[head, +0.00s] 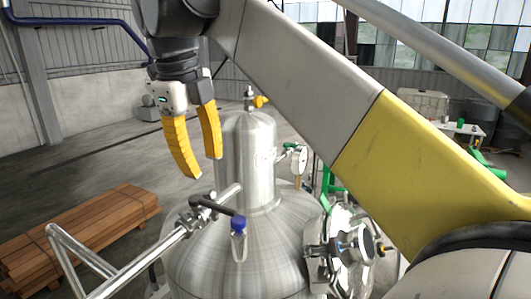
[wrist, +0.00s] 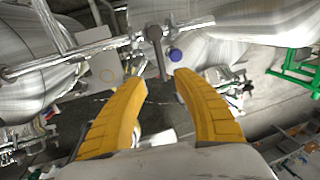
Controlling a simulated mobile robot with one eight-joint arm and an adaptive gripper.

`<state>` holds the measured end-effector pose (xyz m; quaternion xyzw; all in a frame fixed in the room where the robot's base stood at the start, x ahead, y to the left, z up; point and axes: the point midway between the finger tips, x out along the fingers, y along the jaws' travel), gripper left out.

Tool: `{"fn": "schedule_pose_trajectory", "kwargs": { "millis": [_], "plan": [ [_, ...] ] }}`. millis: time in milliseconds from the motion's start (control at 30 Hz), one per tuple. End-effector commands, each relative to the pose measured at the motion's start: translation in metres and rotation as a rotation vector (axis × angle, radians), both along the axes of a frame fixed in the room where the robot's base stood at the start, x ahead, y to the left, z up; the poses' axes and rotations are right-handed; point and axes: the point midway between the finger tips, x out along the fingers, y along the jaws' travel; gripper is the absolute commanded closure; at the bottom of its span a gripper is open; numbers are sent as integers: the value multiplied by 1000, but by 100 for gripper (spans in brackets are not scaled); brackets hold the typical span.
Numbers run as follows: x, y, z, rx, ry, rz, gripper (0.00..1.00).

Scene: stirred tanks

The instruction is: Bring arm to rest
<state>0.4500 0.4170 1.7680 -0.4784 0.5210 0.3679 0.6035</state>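My gripper (head: 206,168) has two yellow fingers and hangs from my arm at the upper left of the head view. The fingers are apart with nothing between them, and they also show spread in the wrist view (wrist: 160,85). In the head view the gripper appears beside the upright steel cylinder (head: 248,155) on top of the stirred tank (head: 205,262). It is above a black-handled valve with a blue cap (head: 238,222). My arm runs across the head view from the upper left to the lower right. No contact between the fingers and the tank shows.
A steel pipe (head: 130,272) runs from the lower left to the tank. A round hatch (head: 345,250) sits at the tank's right. A stack of wooden planks (head: 75,235) lies on the floor at left. A green frame (wrist: 295,68) shows in the wrist view. Open floor (head: 85,165) lies behind.

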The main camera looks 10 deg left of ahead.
Motion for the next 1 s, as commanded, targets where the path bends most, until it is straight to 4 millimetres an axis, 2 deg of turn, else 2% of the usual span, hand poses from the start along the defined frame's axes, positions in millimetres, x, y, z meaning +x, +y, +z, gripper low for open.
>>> {"fn": "schedule_pose_trajectory", "kwargs": {
  "millis": [133, 433, 567, 667, 767, 900, 1000],
  "plan": [
    [-2, 0, 8, 0, 0, 0, 64],
    [-2, 0, 9, 0, 0, 1, 64],
    [5, -15, 8, 1, -2, 48, 64],
    [17, -45, 4, -1, -12, 160, 64],
    [29, -90, -7, -10, -34, 325, 64],
    [36, -158, -31, -45, -83, 580, 64],
    [31, -205, -53, -89, -126, 759, 64]
  ]
}}
